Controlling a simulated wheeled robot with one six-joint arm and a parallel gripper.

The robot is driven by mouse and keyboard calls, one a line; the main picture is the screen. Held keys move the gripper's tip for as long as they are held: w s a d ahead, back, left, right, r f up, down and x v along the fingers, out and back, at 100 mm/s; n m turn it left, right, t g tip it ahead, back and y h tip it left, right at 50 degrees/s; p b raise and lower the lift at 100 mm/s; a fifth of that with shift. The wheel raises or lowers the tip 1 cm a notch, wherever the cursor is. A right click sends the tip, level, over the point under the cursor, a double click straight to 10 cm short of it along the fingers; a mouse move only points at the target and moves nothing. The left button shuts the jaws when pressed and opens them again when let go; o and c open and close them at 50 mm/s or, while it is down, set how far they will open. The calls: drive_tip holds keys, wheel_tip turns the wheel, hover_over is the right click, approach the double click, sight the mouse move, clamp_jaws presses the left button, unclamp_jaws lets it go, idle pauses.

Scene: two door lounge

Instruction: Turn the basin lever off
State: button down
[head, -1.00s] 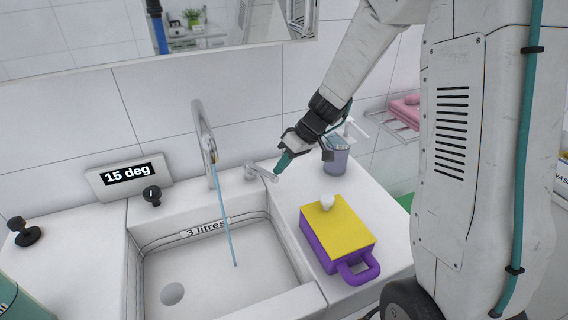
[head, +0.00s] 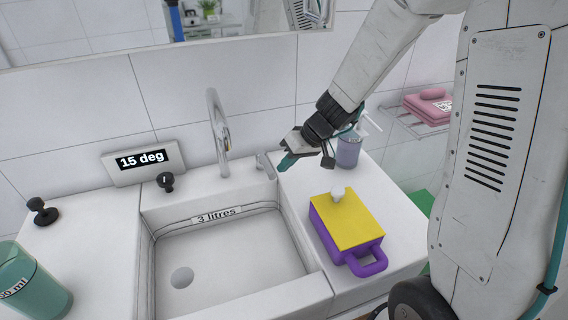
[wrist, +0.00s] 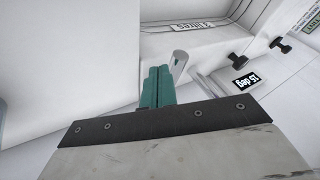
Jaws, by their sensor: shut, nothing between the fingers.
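The basin lever (head: 265,165) is a short grey-white handle on the counter, right of the curved metal spout (head: 217,125). It also shows in the wrist view (wrist: 180,58), just past my fingertips. No water stream shows under the spout. The white basin (head: 225,255) has a "3 litres" label on its back wall. My gripper (head: 286,163) has teal fingers, closed together and empty, at the right side of the lever. The fingers show in the wrist view (wrist: 157,88) too. I cannot tell whether they touch the lever.
A purple-grey pump bottle (head: 348,150) is behind my gripper. A "15 deg" display (head: 143,162) and black knobs (head: 165,181) are left. A green cup (head: 30,285) is front left.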

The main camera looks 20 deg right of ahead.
drive_tip(key=d, duration=0.1)
drive_tip(key=d+r, duration=0.1)
drive_tip(key=d, duration=0.1)
drive_tip(key=shift+d+r, duration=0.15)
drive_tip(key=shift+d, duration=0.15)
drive_tip(key=s+a+v, duration=0.1)
drive_tip(key=v, duration=0.8)
drive_tip(key=s+r+m+h, duration=0.2)
drive_tip(key=s+r+h, duration=0.1)
drive_tip(key=s, duration=0.9)
drive_tip(key=s+r+m+g+h, duration=0.1)
drive_tip(key=s+r+h, duration=0.2)
drive_tip(key=s, duration=0.9)
wheel_tip(320, 180, up, 2)
drive_tip(key=shift+a+r+m+g, duration=0.15)
drive_tip(key=shift+a+m+g, duration=0.15)
drive_tip(key=shift+m, duration=0.1)
drive_tip(key=shift+s, duration=0.1)
